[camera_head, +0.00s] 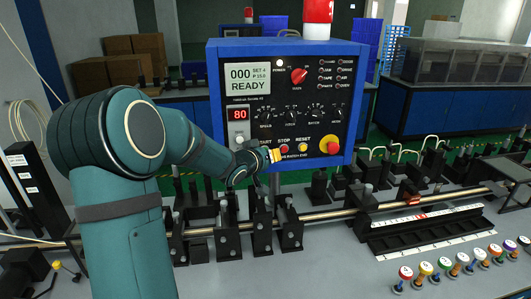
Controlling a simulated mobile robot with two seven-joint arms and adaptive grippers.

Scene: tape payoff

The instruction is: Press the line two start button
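A blue control box (282,52) with a black front panel stands at the back centre. Its screen (247,77) reads READY. Below the labels START, STOP and RESET are a red stop button (283,149) and an orange reset button (302,149). The start button is hidden behind my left gripper (274,155), whose tips are in front of or against the panel just under the START label. I cannot tell whether they touch it or whether the fingers are open. No line two marking is legible. My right gripper is not in view.
A red emergency knob (331,147) sits at the panel's lower right. A metal rod (325,214) on black stands crosses the grey bench below. Cardboard boxes (105,66) stand behind.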

